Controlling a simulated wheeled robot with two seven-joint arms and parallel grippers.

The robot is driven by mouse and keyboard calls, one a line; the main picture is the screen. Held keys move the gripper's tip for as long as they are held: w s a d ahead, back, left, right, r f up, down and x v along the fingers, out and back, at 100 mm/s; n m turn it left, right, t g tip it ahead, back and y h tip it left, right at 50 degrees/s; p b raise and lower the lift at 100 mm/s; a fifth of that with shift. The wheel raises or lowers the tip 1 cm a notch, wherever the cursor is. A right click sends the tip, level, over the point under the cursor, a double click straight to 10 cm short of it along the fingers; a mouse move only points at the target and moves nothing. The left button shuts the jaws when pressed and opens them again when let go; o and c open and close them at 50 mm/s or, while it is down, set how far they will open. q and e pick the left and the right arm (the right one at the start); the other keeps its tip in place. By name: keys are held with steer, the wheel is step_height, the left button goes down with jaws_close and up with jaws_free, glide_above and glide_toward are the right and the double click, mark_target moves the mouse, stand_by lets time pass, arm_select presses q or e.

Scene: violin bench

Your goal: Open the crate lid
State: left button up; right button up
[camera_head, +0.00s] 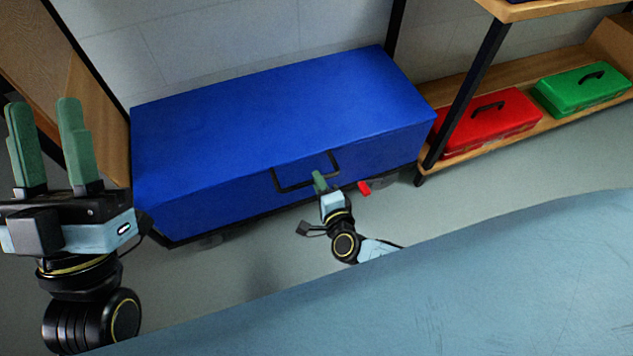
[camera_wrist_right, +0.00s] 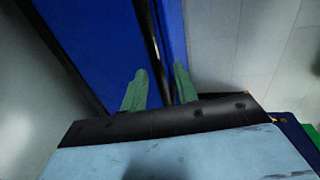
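The blue crate (camera_head: 275,115) stands on the floor against the wall, its lid down flat. A black bar handle (camera_head: 277,180) is on its front face. My right gripper (camera_head: 320,183) is at the handle, pointing at the crate front. In the right wrist view its two green fingers (camera_wrist_right: 160,92) are apart, with a dark bar, apparently the handle, between them; contact cannot be told. My left gripper (camera_head: 50,145) is raised at the left of the head view, fingers apart and empty, away from the crate.
A small red piece (camera_head: 365,187) sits low by the crate's front. A wooden shelf at right holds a red toolbox (camera_head: 490,120) and a green toolbox (camera_head: 582,88). A wide blue-grey surface (camera_head: 400,310) fills the foreground. Grey floor shows between it and the crate.

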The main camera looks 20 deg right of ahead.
steer(key=shift+b+x, duration=0.3)
steer(key=shift+x, duration=0.8)
steer(key=shift+c, duration=0.3)
jaws_close()
